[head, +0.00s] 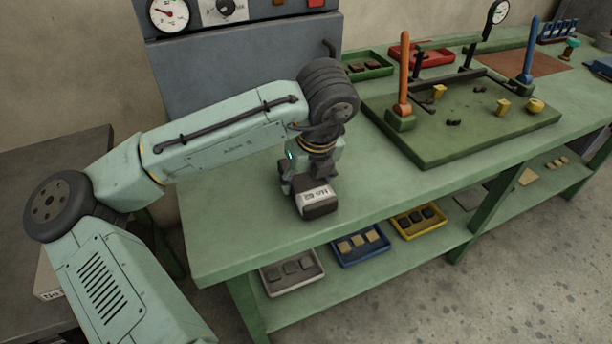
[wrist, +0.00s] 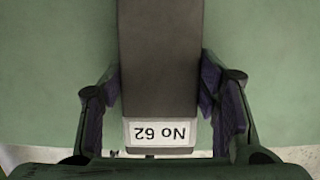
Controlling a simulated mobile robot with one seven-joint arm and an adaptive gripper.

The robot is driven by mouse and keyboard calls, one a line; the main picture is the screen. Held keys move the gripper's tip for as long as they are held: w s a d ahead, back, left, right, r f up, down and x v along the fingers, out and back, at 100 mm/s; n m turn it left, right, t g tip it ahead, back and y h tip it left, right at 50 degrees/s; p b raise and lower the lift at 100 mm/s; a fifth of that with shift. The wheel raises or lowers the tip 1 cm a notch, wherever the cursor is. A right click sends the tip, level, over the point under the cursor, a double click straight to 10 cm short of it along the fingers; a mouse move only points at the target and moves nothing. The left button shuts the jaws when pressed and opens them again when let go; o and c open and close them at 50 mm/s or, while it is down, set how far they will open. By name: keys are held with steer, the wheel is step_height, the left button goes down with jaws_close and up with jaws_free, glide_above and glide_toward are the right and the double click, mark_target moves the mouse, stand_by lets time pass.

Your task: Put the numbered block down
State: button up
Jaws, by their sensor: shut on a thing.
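The numbered block (head: 318,207) is dark grey with a white label reading "No 62". It is at the near left part of the green bench top (head: 235,225). My gripper (head: 304,188) points down and is shut on the block. In the wrist view the block (wrist: 158,70) runs up the middle, with a gripper finger pressed to each side (wrist: 160,100). The label shows upside down there. The block is at or just above the bench; I cannot tell whether its underside touches.
A raised green board (head: 440,150) with an orange post (head: 404,75) and a blue post (head: 528,50) stands to the right. Green (head: 368,73) and red (head: 420,60) trays lie behind. A grey cabinet (head: 240,75) stands at the back. The bench around the block is clear.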

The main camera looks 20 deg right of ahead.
steer(key=shift+f, duration=0.3)
steer(key=o, duration=1.7)
steer(key=shift+c, duration=0.2)
